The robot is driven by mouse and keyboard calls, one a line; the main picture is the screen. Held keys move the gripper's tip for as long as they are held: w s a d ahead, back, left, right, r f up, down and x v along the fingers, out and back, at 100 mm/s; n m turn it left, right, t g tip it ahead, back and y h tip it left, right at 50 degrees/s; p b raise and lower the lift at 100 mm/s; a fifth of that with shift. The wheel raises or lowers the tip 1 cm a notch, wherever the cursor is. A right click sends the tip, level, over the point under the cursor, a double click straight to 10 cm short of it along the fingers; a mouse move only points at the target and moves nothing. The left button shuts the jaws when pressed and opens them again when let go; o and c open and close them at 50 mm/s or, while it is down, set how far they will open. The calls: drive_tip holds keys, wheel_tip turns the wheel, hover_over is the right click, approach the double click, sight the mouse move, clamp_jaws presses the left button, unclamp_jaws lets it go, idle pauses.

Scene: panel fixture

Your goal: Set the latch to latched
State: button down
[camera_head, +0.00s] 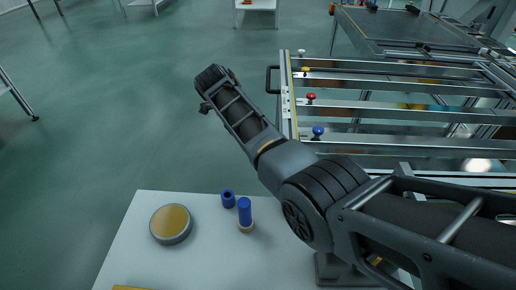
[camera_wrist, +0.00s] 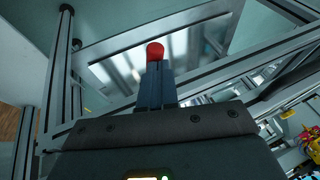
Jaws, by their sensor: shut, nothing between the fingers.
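In the wrist view my gripper (camera_wrist: 155,68) has its dark fingers together, with nothing between them. In the head view a red knob (camera_head: 311,97) stands on the fixture frame (camera_head: 292,112), between a yellow knob (camera_head: 304,70) and a blue knob (camera_head: 318,130). A black handle (camera_head: 270,80) sticks out from the frame's left edge. Which part is the latch, and its state, I cannot tell. My gripper's fingers cannot be made out in the head view.
The floor (camera_head: 110,110) left of the fixture is clear.

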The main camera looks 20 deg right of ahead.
drive_tip(key=shift+w+d+f+b, duration=0.25)
drive_tip(key=shift+w+d+b, duration=0.15)
drive_tip(key=shift+b, duration=0.25)
idle(4.8)
drive_tip(key=shift+s, duration=0.1)
idle(1.2)
